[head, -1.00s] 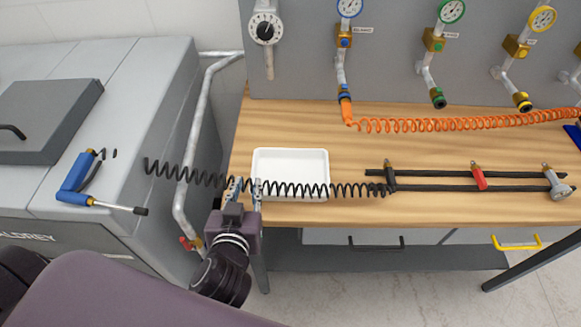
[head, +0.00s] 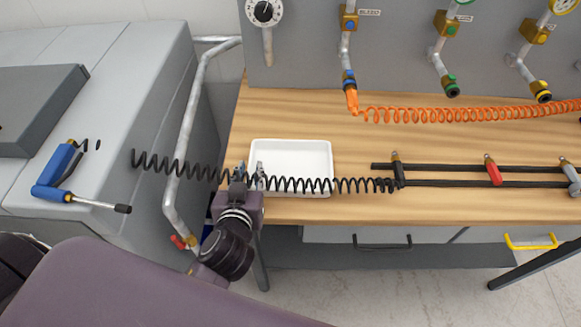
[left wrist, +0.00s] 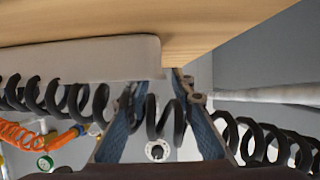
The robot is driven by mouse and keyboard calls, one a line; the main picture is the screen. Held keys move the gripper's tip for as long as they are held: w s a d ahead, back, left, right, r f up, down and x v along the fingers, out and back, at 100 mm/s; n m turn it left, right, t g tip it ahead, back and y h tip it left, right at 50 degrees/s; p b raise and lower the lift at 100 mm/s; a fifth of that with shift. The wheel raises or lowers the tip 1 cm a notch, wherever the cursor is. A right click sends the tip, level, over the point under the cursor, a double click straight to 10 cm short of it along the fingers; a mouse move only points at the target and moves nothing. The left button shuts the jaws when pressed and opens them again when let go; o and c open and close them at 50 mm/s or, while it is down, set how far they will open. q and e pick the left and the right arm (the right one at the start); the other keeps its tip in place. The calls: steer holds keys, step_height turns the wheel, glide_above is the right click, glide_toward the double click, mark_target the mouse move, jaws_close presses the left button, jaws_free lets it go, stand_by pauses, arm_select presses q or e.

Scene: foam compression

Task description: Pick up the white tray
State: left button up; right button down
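The white tray (head: 291,152) is a shallow rectangular tray lying flat near the front left of the wooden workbench. Its pale side (left wrist: 85,62) fills the upper left of the left wrist view. My left gripper (head: 250,172) is at the tray's front left corner, with one finger left of the tray's left edge and one over its inside. My right gripper is not in view.
A black coiled hose (head: 345,185) crosses in front of the tray and over my left gripper. Black bars with a red fitting (head: 493,172) lie to the right. An orange coiled hose (head: 430,115) runs behind. A grey machine with a blue torch (head: 55,170) stands left.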

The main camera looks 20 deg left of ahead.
mark_target(251, 163)
arm_select(q)
steer(key=shift+p+x, duration=0.35)
steer(key=shift+x, duration=1.35)
steer(key=shift+c, duration=0.5)
jaws_close()
